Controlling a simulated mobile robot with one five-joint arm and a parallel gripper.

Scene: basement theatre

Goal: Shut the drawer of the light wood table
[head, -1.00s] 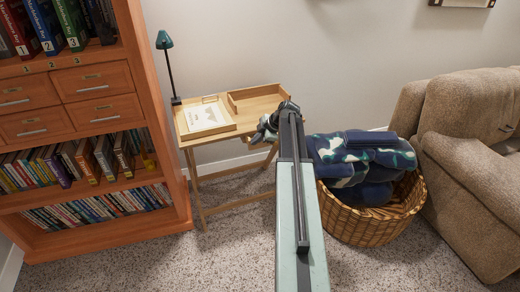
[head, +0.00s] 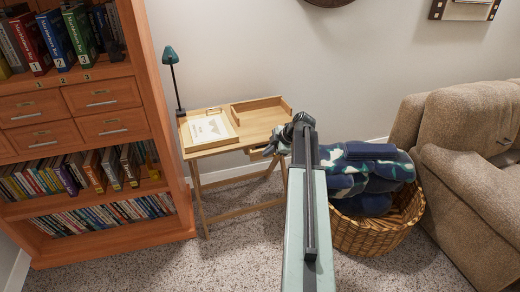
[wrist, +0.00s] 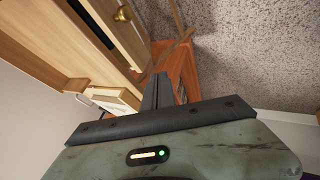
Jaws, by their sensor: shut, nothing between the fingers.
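The light wood table (head: 262,128) stands against the wall between the bookcase and the basket. Its drawer (head: 257,154) shows as a small piece beside my gripper, mostly hidden. In the wrist view the drawer front (wrist: 112,28) has a round brass knob (wrist: 122,13). A dark gap runs between the drawer front and the tabletop, so the drawer stands partly open. My gripper (head: 274,147) is at the table's right front corner. In the wrist view my gripper's fingers (wrist: 157,90) are shut and empty, close to the drawer front; I cannot tell whether they touch it.
The orange-wood bookcase (head: 170,150) is close on the left. A wicker basket (head: 362,236) with blankets and a beige sofa (head: 465,170) are on the right. Carpet in front of the table is clear.

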